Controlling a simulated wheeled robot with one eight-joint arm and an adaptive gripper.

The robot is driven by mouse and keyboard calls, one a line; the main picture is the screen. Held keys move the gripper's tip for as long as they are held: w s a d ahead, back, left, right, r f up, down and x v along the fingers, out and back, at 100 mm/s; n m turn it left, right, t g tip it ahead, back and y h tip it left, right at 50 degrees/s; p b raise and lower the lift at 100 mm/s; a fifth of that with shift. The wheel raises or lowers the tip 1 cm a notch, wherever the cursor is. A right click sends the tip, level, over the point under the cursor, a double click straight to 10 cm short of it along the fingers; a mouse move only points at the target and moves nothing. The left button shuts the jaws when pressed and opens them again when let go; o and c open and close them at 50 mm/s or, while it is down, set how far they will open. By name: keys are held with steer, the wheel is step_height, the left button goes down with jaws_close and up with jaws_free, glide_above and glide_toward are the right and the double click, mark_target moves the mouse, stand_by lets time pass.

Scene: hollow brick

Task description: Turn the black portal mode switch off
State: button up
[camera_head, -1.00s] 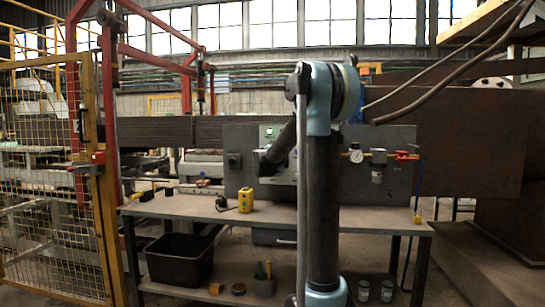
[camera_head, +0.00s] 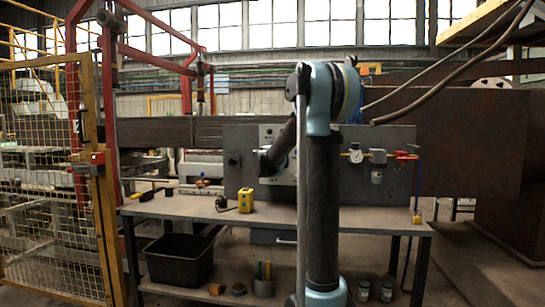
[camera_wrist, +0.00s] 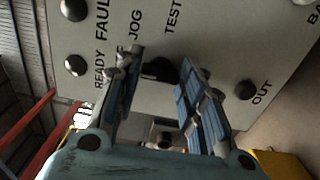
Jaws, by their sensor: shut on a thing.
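The black switch knob (camera_wrist: 158,70) sits on a light grey control panel (camera_wrist: 222,45), which fills the upper part of the wrist view. My gripper (camera_wrist: 160,60) is shut on the knob, with one blue-padded finger on each side. Printed words JOG and TEST stand around the knob. A third label ending in F is partly hidden by the left finger. I cannot tell which label the knob points to. In the head view the panel (camera_head: 268,133) is mostly behind my arm, and the knob is hidden.
Black round parts marked FAULT (camera_wrist: 73,10), READY (camera_wrist: 75,66) and OUT (camera_wrist: 245,90) are near my fingers. The workbench (camera_head: 180,205) holds a yellow box (camera_head: 246,200). A pressure gauge (camera_head: 356,156) is on the backing plate, right of my arm.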

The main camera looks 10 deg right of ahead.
steer(key=shift+a+f, duration=0.1)
steer(key=shift+c, duration=0.2)
steer(key=o, duration=1.1)
steer(key=v, duration=1.2)
